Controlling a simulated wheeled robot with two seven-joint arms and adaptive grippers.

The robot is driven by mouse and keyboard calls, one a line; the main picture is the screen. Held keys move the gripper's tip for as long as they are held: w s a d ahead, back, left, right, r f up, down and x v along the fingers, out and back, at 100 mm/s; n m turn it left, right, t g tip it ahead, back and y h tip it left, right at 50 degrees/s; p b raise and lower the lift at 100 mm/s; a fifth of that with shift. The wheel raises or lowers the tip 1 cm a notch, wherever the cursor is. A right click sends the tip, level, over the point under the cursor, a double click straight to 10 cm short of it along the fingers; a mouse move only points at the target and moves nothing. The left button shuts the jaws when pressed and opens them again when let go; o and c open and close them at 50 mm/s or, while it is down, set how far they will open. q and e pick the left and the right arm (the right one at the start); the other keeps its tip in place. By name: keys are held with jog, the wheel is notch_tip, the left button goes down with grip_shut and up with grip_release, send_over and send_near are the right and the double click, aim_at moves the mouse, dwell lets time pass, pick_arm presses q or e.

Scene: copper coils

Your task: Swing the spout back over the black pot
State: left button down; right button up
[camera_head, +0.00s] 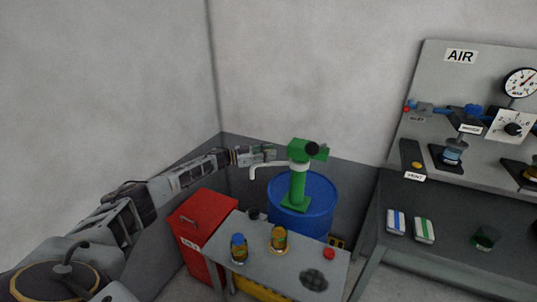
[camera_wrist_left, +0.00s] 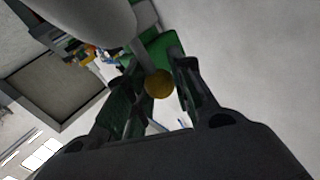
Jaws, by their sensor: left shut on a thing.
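The white spout (camera_head: 268,164) runs left from the green pump (camera_head: 298,180) on the blue barrel (camera_head: 318,212) and bends down at its outer end. The small black pot (camera_head: 253,213) stands at the back left of the grey table, below the spout's outer end; exact alignment is hard to tell. My left gripper (camera_head: 266,153) is at the spout, shut. In the left wrist view a round brass knob (camera_wrist_left: 158,83) sits between the fingers; its join to the spout is not clear. My right gripper is not in view.
On the low grey table (camera_head: 255,262) stand a blue-capped jar (camera_head: 239,248), an amber jar (camera_head: 279,239) and a red knob (camera_head: 329,253). A red cabinet (camera_head: 198,222) is left of it. A workbench (camera_head: 452,210) with an air panel is on the right.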

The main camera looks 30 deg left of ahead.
pick_arm(q)
jog(key=c, duration=1.6)
grip_release()
jog(key=shift+w+a+r, duration=0.1)
jog(key=shift+r, duration=0.1)
jog(key=o, duration=0.4)
jog(key=shift+f, duration=0.1)
jog(key=shift+s+a+f, duration=0.1)
jog(key=shift+s+a, duration=0.05)
jog(key=shift+s, duration=0.05)
jog(key=shift+s+a, duration=0.45)
jog(key=shift+v, duration=5.15)
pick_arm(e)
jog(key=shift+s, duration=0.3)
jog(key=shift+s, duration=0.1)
